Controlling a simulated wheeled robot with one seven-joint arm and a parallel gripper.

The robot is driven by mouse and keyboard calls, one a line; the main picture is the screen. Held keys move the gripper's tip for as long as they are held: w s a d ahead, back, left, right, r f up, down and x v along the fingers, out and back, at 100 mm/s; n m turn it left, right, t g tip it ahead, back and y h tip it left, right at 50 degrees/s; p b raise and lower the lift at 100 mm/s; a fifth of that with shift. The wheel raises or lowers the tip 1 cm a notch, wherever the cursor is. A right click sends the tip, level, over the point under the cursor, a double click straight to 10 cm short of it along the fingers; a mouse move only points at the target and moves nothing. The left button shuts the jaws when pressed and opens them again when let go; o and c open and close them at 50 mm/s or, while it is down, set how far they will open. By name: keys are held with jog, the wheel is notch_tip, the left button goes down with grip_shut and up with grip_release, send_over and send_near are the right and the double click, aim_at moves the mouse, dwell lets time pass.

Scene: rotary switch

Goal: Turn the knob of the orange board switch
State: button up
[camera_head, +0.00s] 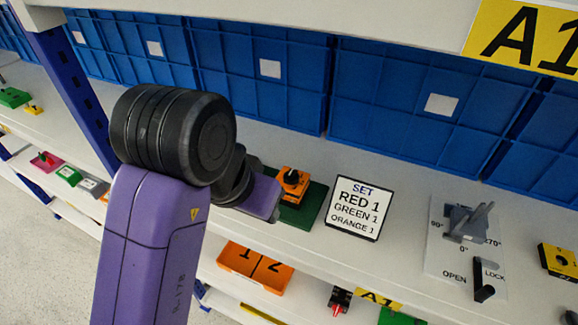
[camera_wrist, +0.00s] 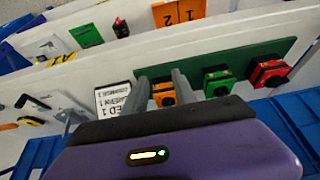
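The orange board switch (camera_head: 292,183) sits on a dark green board (camera_head: 307,212), with a black knob on top. In the wrist view the orange switch (camera_wrist: 163,97) shows between the two grey fingers of my gripper (camera_wrist: 160,78). The fingers are apart and nothing is held. I cannot tell whether they are level with the knob or still above it. A green switch (camera_wrist: 217,82) and a red switch (camera_wrist: 268,73) sit on the same board in the wrist view. In the head view my wrist hides these two switches and my fingers.
A sign (camera_head: 357,208) reading "SET RED 1, GREEN 1, ORANGE 1" stands right of the board. A grey lever panel (camera_head: 437,262) and a yellow block (camera_head: 557,260) are farther right. Blue bins (camera_head: 270,95) line the back.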

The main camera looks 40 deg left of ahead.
aim_at(291, 172)
jog(key=w+a+p, duration=0.1)
jog(key=w, duration=0.2)
jog(key=w+p, duration=0.1)
jog(key=w, duration=0.3)
jog(key=w+a+p, duration=0.1)
jog(key=w, duration=0.3)
jog(key=shift+a, duration=0.3)
jog(key=shift+x, duration=0.75)
grip_shut()
